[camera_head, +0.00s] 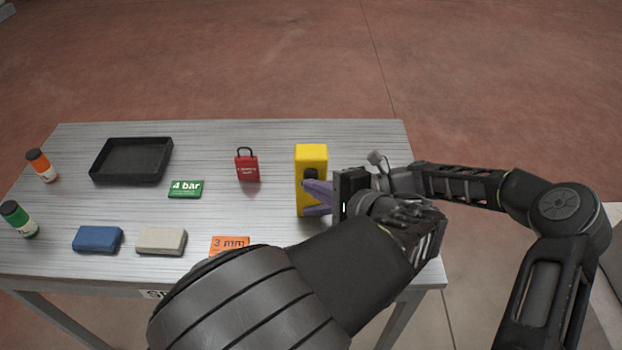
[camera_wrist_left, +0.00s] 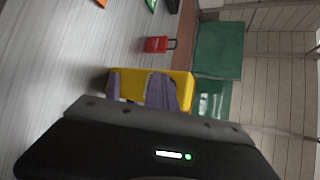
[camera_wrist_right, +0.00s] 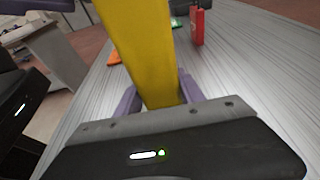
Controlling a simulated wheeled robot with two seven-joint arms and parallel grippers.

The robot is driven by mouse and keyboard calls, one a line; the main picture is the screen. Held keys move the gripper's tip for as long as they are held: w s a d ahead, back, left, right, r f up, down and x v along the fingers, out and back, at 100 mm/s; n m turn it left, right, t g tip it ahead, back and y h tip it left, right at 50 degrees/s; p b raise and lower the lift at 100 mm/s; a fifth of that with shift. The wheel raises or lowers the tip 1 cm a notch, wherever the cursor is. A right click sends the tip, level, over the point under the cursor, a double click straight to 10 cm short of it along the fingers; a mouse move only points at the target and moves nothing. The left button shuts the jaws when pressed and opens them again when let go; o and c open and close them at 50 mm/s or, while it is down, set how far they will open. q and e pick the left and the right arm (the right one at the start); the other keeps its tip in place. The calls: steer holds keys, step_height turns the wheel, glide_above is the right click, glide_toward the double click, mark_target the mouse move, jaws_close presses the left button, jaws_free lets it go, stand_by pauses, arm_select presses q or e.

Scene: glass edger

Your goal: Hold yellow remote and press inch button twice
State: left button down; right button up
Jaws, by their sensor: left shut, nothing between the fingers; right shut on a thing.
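The yellow remote (camera_head: 311,156) stands upright at the right part of the table, with a dark button area on its near face partly covered by purple fingers. In the right wrist view the yellow remote (camera_wrist_right: 143,55) rises between the purple fingers of my right gripper (camera_wrist_right: 160,98), which is shut on it. My left gripper (camera_head: 318,190) is shut and empty, its purple fingertips at the remote's front face. In the left wrist view the left fingers (camera_wrist_left: 143,90) lie in front of the remote (camera_wrist_left: 182,82). I cannot tell whether they touch the button.
A red padlock (camera_head: 247,166) stands left of the remote. Further left lie a green "4 bar" card (camera_head: 186,189), an orange "3 mm" card (camera_head: 229,243), a black tray (camera_head: 93,172), blue (camera_head: 97,239) and beige (camera_head: 161,241) blocks, and two bottles (camera_head: 41,165) (camera_head: 18,219).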

arm_select(q)
steer(key=shift+s, duration=0.1)
stand_by(0.3)
steer(key=shift+s, duration=0.85)
steer(key=shift+s, duration=2.55)
arm_select(e)
steer(key=o, duration=1.1)
steer(key=shift+c, duration=0.2)
steer(key=v, duration=1.2)
arm_select(q)
steer(key=shift+d, duration=0.1)
arm_select(e)
steer(key=shift+d, duration=0.1)
